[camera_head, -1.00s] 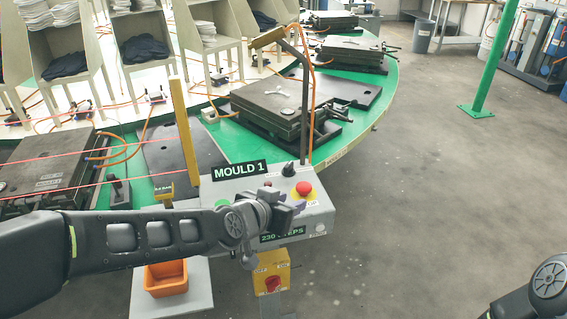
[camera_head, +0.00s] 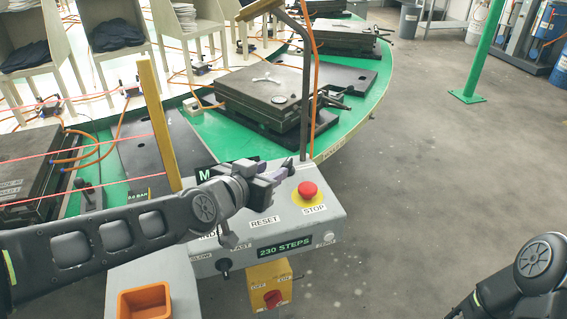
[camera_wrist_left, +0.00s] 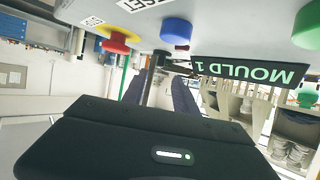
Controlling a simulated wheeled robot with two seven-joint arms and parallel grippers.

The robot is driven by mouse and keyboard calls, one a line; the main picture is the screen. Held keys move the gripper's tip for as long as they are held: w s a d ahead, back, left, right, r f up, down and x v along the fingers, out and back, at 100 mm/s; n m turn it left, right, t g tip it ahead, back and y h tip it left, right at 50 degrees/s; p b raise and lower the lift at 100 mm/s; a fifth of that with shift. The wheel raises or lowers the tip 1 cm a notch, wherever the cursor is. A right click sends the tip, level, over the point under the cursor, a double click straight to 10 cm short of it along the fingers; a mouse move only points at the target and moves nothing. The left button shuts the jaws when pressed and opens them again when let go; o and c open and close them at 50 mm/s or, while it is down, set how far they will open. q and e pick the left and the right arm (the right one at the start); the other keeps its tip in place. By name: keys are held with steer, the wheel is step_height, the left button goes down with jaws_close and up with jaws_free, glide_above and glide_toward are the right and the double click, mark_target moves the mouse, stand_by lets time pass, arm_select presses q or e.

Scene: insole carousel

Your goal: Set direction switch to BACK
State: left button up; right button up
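The grey control box (camera_head: 328,222) stands at the carousel's edge, with a red stop button (camera_head: 307,190), a RESET label (camera_head: 265,222) and a "230 STEPS" display (camera_head: 285,247). My left gripper (camera_head: 277,180) is over the back of its top, fingers apart, with nothing seen held. The black direction switch is hidden or unclear near the fingertips; I cannot tell whether they touch it. The left wrist view shows the box upside down, with the red button (camera_wrist_left: 118,38), a blue button (camera_wrist_left: 175,31) and the MOULD 1 sign (camera_wrist_left: 250,72). My right gripper is out of view.
A thin post (camera_head: 306,100) rises behind the box, close to the left fingertips. A yellow post (camera_head: 158,125) stands left of it. A black SLOW/FAST knob (camera_head: 223,265) is on the box's front. An orange bin (camera_head: 145,303) is below.

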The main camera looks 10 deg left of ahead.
mark_target(286, 163)
arm_select(q)
steer(key=b+x, duration=0.1)
steer(key=x, duration=0.6)
steer(key=shift+w+f, duration=0.1)
steer(key=shift+w, duration=0.2)
jaws_close()
stand_by(0.4)
